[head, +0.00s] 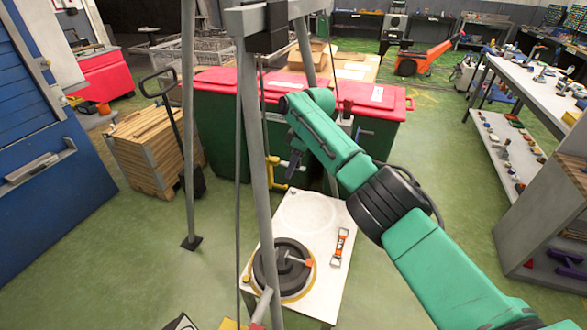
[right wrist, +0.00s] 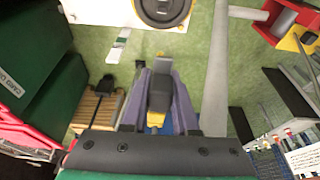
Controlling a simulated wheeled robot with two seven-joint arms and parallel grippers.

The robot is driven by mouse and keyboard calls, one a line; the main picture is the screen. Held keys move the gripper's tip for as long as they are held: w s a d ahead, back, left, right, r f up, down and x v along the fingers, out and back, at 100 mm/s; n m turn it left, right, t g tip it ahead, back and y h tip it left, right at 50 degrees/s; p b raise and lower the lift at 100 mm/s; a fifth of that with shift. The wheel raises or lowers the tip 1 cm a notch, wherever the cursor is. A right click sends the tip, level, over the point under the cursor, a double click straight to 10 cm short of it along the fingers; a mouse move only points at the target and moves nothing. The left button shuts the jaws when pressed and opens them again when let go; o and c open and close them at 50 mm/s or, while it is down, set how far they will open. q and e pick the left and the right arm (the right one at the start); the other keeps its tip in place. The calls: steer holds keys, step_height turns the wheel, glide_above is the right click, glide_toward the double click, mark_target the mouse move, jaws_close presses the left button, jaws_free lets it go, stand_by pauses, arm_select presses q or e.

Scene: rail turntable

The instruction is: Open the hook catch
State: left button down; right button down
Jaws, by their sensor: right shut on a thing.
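My right gripper (head: 292,166) hangs below the bent green arm, above the far side of the white table, beside a grey frame leg. In the right wrist view its purple fingers (right wrist: 158,98) are shut on a dark grey piece with a yellow end (right wrist: 157,122). I cannot tell whether this is part of the hook catch. A yellow clamp-like part (head: 272,172) shows just left of the gripper. A black round turntable (head: 270,283) with an orange-tipped lever lies on the table. An orange and grey fitting (head: 340,246) lies to its right. My left gripper is not in view.
Grey frame legs (head: 190,130) stand around the white table (head: 325,275). Green bins with red lids (head: 378,98) stand behind it. A pallet of wood (head: 150,145) is at left and a workbench (head: 540,95) at right.

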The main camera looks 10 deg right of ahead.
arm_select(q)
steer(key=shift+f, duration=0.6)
arm_select(e)
steer(key=shift+s+f+g, duration=0.15)
steer(key=shift+f+g, duration=0.1)
steer(key=shift+g, duration=0.05)
steer(key=c, duration=0.7)
jaws_free()
steer(key=shift+a+r, duration=0.1)
arm_select(q)
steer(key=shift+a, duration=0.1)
steer(key=shift+b, duration=0.3)
arm_select(e)
steer(key=shift+r, duration=0.2)
